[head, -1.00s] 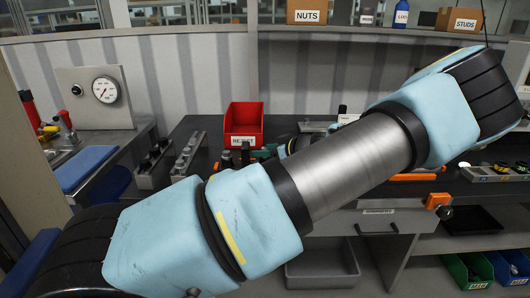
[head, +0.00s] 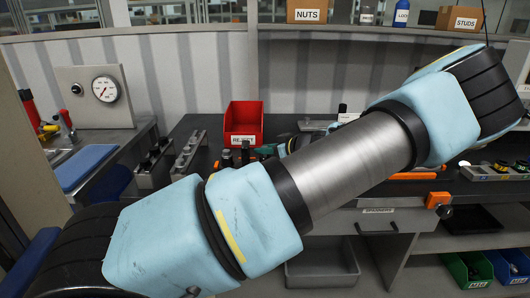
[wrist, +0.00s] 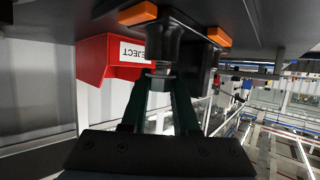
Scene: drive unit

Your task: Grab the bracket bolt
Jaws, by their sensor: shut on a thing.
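In the wrist view, my gripper (wrist: 160,92) has dark green fingers that come together at a small grey, hex-shaped metal piece, which I take to be the bracket bolt (wrist: 160,80). The fingers are shut on it. A dark cylindrical part (wrist: 165,45) is right beyond the bolt, and I cannot tell whether they are joined. In the head view, my own arm crosses the picture and hides most of the work area. A bit of dark green by the red bin may be my gripper, and the bolt cannot be made out there.
A red REJECT bin (head: 243,120) stands at the back of the dark bench and also shows in the wrist view (wrist: 105,60). Black posts (head: 227,158) stand in front of it. Orange blocks (wrist: 138,13) lie close to the gripper in the wrist view. A grey rail (head: 188,150) lies left.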

